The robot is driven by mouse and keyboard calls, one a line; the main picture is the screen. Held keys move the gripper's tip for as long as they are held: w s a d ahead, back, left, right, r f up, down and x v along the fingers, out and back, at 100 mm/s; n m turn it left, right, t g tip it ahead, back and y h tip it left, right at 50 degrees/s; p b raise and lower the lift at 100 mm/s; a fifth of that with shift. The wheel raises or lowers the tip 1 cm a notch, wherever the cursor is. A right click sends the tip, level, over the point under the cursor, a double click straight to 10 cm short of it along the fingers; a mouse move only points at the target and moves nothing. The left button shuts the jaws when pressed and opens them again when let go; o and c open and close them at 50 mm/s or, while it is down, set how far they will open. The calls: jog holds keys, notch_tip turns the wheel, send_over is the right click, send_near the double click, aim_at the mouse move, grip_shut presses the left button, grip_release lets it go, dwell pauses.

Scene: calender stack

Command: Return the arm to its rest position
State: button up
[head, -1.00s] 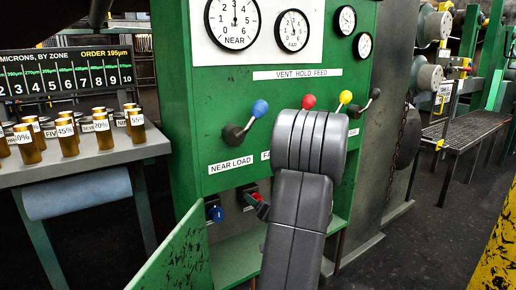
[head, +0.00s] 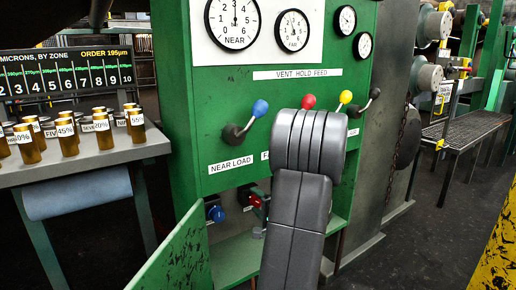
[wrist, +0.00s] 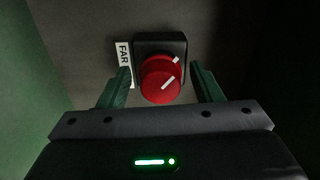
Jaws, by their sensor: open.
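My gripper (wrist: 161,72) shows in the wrist view with its two green fingers apart. It is open and empty, with a red knob (wrist: 160,80) ahead, framed between the fingertips. I cannot tell the exact gap in depth. The knob has a white pointer line and sits on a dark square base beside a FAR label (wrist: 123,63). In the head view the red knob (head: 255,201) shows just left of my grey arm, inside the green cabinet. The arm hides most of my gripper there.
A blue knob (head: 215,213) sits left of the red one. Blue, red and yellow-tipped levers stand on the green panel (head: 225,100) above. An open green door (head: 178,255) stands at lower left. A table (head: 85,170) holds several labelled amber cylinders. A yellow post (head: 498,245) is at right.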

jog(key=m, duration=0.5)
jog(key=shift+r, duration=0.1)
jog(key=shift+r+m+p, duration=0.2)
jog(key=shift+m+p, duration=1.4)
jog(key=shift+p, duration=0.05)
jog(key=shift+f+m+p, duration=0.1)
jog(key=shift+m+p, duration=0.2)
jog(key=shift+f, duration=0.1)
jog(key=shift+s+d, duration=0.1)
